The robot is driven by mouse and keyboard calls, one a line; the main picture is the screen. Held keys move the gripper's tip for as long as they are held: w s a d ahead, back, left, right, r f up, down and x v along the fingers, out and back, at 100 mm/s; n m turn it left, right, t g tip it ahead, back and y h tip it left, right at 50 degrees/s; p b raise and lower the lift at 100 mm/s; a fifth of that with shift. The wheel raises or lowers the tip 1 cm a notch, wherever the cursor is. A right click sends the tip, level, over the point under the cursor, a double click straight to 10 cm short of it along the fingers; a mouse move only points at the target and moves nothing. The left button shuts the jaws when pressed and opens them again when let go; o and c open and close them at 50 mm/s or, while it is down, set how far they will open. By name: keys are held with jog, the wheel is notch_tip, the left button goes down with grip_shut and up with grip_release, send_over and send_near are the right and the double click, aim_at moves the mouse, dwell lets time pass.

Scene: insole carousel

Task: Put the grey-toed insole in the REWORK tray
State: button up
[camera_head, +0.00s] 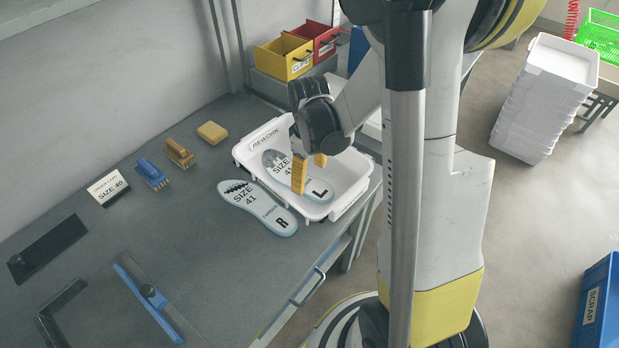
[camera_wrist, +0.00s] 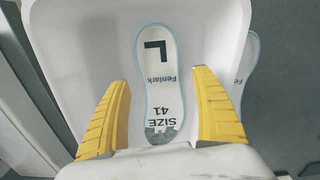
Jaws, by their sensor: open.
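The grey-toed insole (camera_head: 277,162), marked SIZE 41 and L, lies sole-up inside the white REWORK tray (camera_head: 242,155). In the wrist view the insole (camera_wrist: 158,95) shows whole, its grey toe toward my gripper's base, on the white tray floor (camera_wrist: 105,45). My gripper (camera_head: 309,174) is over the tray with its yellow fingers apart. In the wrist view the gripper (camera_wrist: 160,78) has one finger on each side of the insole, with a gap to both. Part of the insole is behind a finger in the head view.
A second insole (camera_head: 258,208), marked R with a black-patterned toe, lies on the grey bench beside the tray. A blue SCRAP bin (camera_head: 599,305) stands at the right.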

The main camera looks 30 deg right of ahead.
notch_tip(320, 180, up, 9)
jog(key=p, duration=0.3)
jog(key=s+a+r+m+t, duration=0.5)
jog(key=s+a+r+t, duration=0.2)
jog(key=s+a+r, duration=0.3)
notch_tip(320, 180, up, 3)
jog(key=shift+a+r, duration=0.1)
jog(key=shift+a, duration=0.2)
dwell(0.5)
